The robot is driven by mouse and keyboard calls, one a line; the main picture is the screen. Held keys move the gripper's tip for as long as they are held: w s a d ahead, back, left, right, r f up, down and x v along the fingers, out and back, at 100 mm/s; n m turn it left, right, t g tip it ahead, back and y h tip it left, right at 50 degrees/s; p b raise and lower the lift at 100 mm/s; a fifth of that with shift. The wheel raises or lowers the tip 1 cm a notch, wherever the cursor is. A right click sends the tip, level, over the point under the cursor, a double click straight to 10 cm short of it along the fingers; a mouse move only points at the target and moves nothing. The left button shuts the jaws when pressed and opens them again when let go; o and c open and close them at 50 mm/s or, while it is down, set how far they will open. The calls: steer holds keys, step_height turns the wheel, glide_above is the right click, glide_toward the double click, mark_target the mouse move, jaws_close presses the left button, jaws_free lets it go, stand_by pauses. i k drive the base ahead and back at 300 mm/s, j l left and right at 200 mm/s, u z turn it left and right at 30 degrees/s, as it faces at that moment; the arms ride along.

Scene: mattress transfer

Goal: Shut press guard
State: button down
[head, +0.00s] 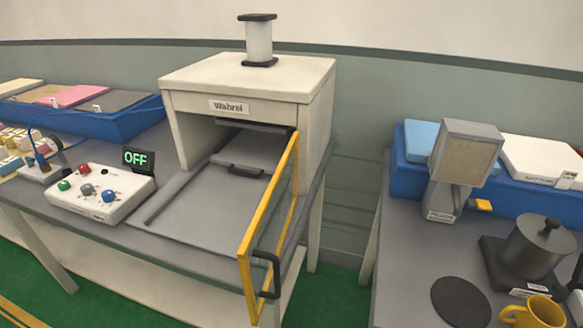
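The press (245,78) is a cream box labelled "Wabrel" with a white and black cylinder on top. Its guard (268,215) is a yellow-framed clear panel with a dark handle (266,275) near its outer end. The guard stands swung open, hinged at the right side of the press opening and reaching out toward the front. Inside the opening a grey tray or plate (195,215) with a dark handle lies on the bench. My gripper is not seen in the head view.
A control box (100,195) with coloured knobs and an "OFF" display (138,159) stands left of the press. Blue bins stand at the far left and right. The right table (405,270) holds a grey device, a dark pot (535,248) and a yellow mug (532,312). A gap separates the tables.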

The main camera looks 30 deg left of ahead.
mark_target(289, 192)
steer(key=i+u, duration=0.15)
steer(key=u, duration=0.35)
steer(key=i+l+u, duration=0.15)
steer(key=u, duration=0.3)
steer(key=i+l+u, duration=0.1)
steer(key=l+u, duration=0.15)
steer(key=u, duration=0.25)
steer(key=i+l+u, duration=0.1)
steer(key=u, duration=0.35)
steer(key=k+l+z, duration=0.15)
steer(key=z, duration=0.15)
steer(key=k+l+z, duration=0.15)
steer(key=z, duration=0.2)
